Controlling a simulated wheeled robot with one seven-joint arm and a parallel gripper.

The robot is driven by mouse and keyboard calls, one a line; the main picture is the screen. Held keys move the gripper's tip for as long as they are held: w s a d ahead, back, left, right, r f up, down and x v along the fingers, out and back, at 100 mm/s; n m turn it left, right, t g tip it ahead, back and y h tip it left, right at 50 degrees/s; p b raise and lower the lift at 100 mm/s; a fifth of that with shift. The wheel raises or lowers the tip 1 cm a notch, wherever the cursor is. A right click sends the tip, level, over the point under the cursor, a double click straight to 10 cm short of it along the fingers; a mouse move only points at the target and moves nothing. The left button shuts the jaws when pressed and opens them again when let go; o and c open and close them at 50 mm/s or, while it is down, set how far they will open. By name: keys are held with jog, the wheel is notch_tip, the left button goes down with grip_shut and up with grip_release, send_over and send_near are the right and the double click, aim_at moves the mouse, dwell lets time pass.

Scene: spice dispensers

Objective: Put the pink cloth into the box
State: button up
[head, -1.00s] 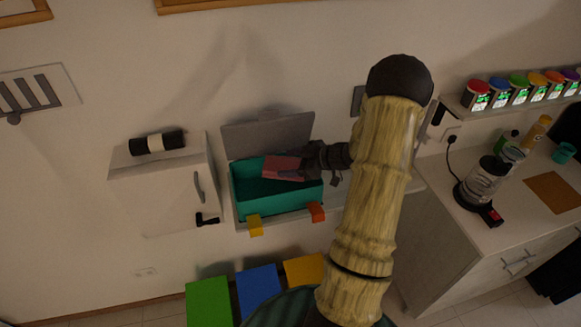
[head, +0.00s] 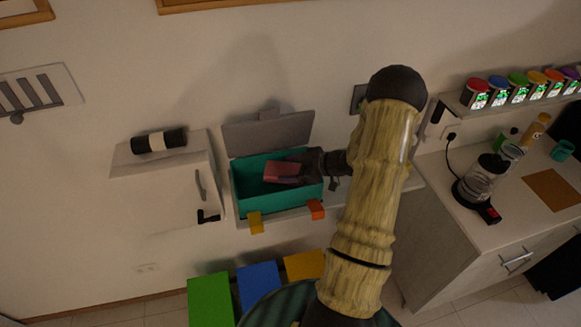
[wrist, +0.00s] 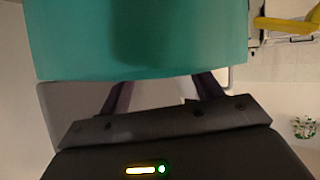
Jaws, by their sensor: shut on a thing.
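The pink cloth (head: 282,173) is a small folded pink shape in the head view, inside the outline of the teal box (head: 247,203). My gripper (head: 302,170) reaches in from the right and is shut on the cloth's right end. The box's grey lid (head: 268,134) stands open at the back. Whether the cloth touches the box floor cannot be told. In the wrist view, a teal surface (wrist: 135,40), apparently a box wall, covers the fingertips of my gripper, and the cloth is not visible there.
Yellow (head: 255,223) and orange (head: 316,209) clasps hang on the box's front. A white cabinet (head: 172,195) with a black roll (head: 170,140) on top stands left. The right counter holds a glass blender (head: 482,178). Green, blue and yellow blocks are below.

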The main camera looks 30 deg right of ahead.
jog(key=shift+f, duration=0.15)
jog(key=o, duration=1.3)
jog(key=shift+r+p, duration=0.4)
jog(key=shift+r, duration=0.25)
jog(key=shift+s+d+r+b, duration=0.1)
jog(key=shift+s+d+b, duration=0.15)
jog(key=shift+b, duration=0.05)
jog(key=b+v, duration=0.3)
jog(key=v, duration=0.8)
jog(key=shift+s+r, duration=0.1)
